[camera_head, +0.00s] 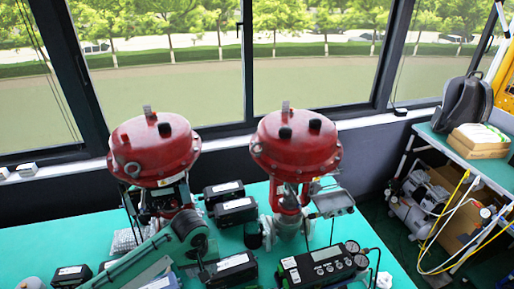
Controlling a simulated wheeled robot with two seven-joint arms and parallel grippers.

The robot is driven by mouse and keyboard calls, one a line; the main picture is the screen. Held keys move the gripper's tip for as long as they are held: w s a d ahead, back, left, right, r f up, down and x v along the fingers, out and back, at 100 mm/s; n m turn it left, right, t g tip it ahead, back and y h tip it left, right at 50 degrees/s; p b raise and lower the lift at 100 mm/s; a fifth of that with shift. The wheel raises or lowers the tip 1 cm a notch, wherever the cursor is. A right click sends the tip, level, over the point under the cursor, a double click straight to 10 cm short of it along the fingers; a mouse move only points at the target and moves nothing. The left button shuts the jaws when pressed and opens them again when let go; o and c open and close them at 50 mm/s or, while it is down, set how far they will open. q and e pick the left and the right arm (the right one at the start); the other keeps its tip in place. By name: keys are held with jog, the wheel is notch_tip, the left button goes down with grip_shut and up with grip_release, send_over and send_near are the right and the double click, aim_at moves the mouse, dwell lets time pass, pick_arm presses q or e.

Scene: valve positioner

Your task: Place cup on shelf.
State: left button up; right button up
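I cannot make out a cup for certain in the head view. A small dark cylinder (253,236) stands on the green table between the two red valve units. A small white object (384,280) shows at the bottom edge, too cut off to identify. No clear shelf shows; a green-topped side bench (452,150) stands at the right. A grey-green arm-like link (150,258) reaches in from the lower left to a round joint in front of the left valve. I see no fingertips of either gripper.
Two red valve actuators (154,150) (296,147) rise from the green table (60,240). Black boxes (235,211) and a gauge-fitted positioner (322,266) crowd its middle and front. The bench holds a backpack (464,103) and a carton (480,146). The table's left part is mostly clear.

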pick_arm(q)
jog(key=shift+m, duration=0.6)
jog(key=a+r+b, duration=0.2)
jog(key=r, duration=0.1)
jog(key=shift+s+a+r+b, duration=0.1)
jog(key=shift+s+a+b, duration=0.05)
jog(key=shift+a+b, duration=0.25)
jog(key=s+a+r+m+b, duration=0.1)
jog(key=s+a+r+b, duration=0.1)
jog(key=s+a+r, duration=0.1)
jog(key=shift+s+r+m, duration=0.3)
jog(key=shift+s+r, duration=0.05)
jog(key=shift+r, duration=0.35)
pick_arm(e)
jog(key=f, duration=0.6)
jog(key=shift+w+a, duration=0.25)
jog(key=shift+w, duration=0.1)
pick_arm(q)
jog(key=shift+f, duration=0.1)
pick_arm(e)
jog(key=shift+w, duration=0.2)
pick_arm(q)
jog(key=shift+b, duration=0.3)
